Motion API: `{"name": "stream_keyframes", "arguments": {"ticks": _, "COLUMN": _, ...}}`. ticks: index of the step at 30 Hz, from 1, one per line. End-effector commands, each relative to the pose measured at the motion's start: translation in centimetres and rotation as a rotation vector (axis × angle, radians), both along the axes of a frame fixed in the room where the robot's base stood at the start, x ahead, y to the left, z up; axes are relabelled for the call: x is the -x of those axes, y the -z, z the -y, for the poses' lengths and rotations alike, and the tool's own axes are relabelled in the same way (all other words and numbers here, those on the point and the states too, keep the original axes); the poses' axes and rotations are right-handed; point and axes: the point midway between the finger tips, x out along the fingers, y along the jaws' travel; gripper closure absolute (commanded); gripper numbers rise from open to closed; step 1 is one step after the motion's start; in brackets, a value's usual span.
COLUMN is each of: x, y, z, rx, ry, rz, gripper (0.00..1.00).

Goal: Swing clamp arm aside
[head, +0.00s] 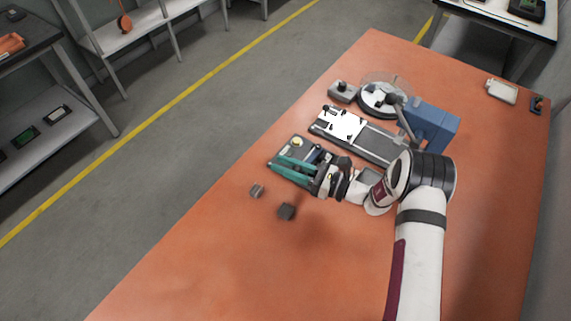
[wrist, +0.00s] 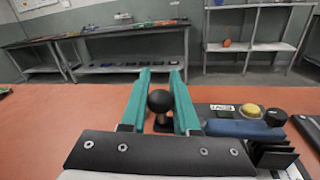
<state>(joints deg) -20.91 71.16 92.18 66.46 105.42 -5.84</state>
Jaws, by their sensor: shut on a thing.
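My gripper (head: 279,165) has two long green fingers and reaches left and low over a dark fixture plate (head: 272,163) on the orange table. In the wrist view my gripper (wrist: 159,72) has its fingers on either side of a black ball knob (wrist: 160,101) on a short dark stem, and is shut on it. The knob appears to be the clamp arm's handle. A blue bar (wrist: 240,128) lies right of the fingers in the wrist view, but its link to the knob is hidden. A yellow round button (head: 296,141) sits on the fixture; it also shows in the wrist view (wrist: 249,111).
A rail with a white plate (head: 342,124) lies just behind the fixture. Beyond are a round device (head: 382,101), a grey box (head: 343,91) and a blue block (head: 436,124). The near table is clear.

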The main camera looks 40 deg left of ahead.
Motion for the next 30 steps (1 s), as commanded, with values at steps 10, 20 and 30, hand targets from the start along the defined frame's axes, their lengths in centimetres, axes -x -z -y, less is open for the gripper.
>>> {"name": "stream_keyframes", "arguments": {"ticks": 10, "x": -0.5, "y": 0.0, "z": -0.6, "rx": 0.002, "ry": 0.163, "rz": -0.003, "gripper": 1.0}}
{"name": "stream_keyframes", "arguments": {"ticks": 20, "x": -1.6, "y": 0.0, "z": -1.6, "rx": 0.003, "ry": 0.465, "rz": -0.002, "gripper": 1.0}}
{"name": "stream_keyframes", "arguments": {"ticks": 30, "x": -3.0, "y": 0.0, "z": -2.2, "rx": 0.0, "ry": 0.764, "rz": 0.0, "gripper": 1.0}}
